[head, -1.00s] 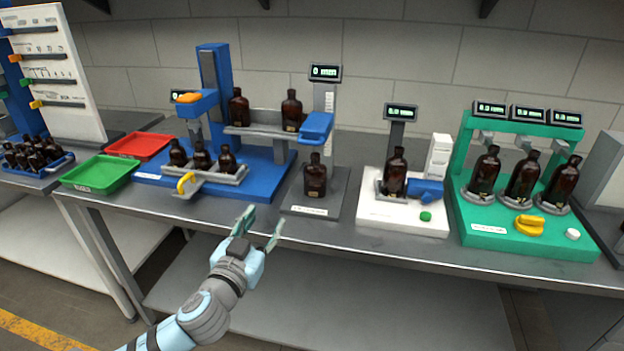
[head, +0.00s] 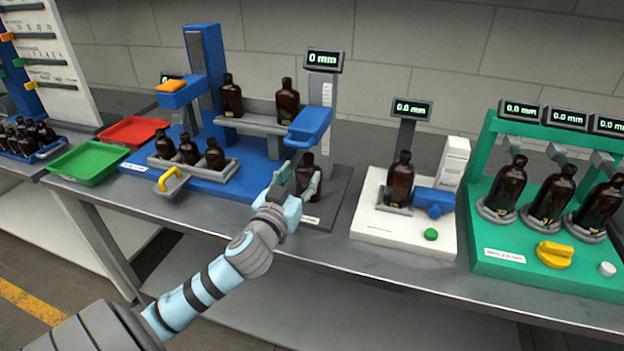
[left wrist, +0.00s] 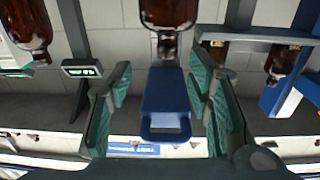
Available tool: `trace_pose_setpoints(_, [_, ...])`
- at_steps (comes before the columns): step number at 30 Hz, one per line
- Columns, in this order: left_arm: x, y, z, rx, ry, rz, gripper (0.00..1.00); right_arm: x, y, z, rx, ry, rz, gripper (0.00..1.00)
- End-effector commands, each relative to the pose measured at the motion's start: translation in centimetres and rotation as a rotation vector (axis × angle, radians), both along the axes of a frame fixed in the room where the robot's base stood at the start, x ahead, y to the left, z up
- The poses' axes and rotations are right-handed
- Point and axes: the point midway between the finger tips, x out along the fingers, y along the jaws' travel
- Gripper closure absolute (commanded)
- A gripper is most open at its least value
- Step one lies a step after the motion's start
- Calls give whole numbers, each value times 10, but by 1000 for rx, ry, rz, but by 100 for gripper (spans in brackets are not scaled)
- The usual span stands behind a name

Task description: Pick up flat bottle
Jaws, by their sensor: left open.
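A dark amber flat bottle (head: 309,172) stands upright on the dark grey plate (head: 327,213) of a height gauge. My left gripper (head: 301,180) is open at this bottle, with one finger at its left and one at its right in the head view. I cannot tell whether they touch it. The wrist view looks upside down. In it, an amber bottle (left wrist: 168,12) shows at the top, neck down, beyond the open fingers of the left gripper (left wrist: 160,78). The gauge's blue slide (left wrist: 167,95) shows between the fingers. My right gripper is not in view.
The blue slide (head: 309,126) hangs above the bottle. A blue stand (head: 206,75) with several bottles is at the left. A white station (head: 402,228) with one bottle and a green station (head: 486,245) with 3 bottles are at the right. Green (head: 88,163) and red trays (head: 132,131) lie left.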

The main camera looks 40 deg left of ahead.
Motion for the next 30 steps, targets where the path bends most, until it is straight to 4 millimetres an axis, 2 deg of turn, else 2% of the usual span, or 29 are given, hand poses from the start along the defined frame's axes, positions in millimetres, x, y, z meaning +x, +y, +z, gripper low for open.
trace_pose_setpoints(1, [10, 5, 1, -2, -3, 4, 54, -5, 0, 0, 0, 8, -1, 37])
trace_pose_setpoints(4, [23, 10, 1, -1, 0, 4, 54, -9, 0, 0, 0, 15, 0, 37])
trace_pose_setpoints(8, [37, 16, 2, 1, -1, 3, 54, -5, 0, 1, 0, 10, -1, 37])
trace_pose_setpoints(14, [71, 31, 3, -1, 0, 1, 54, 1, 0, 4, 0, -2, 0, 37])
trace_pose_setpoints(21, [77, 32, 2, 1, 0, -3, 54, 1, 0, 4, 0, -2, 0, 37])
trace_pose_setpoints(23, [77, 31, 2, 1, 0, -3, 62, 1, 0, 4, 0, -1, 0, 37])
trace_pose_setpoints(30, [77, 31, 2, 1, 1, -3, 100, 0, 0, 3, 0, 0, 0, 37])
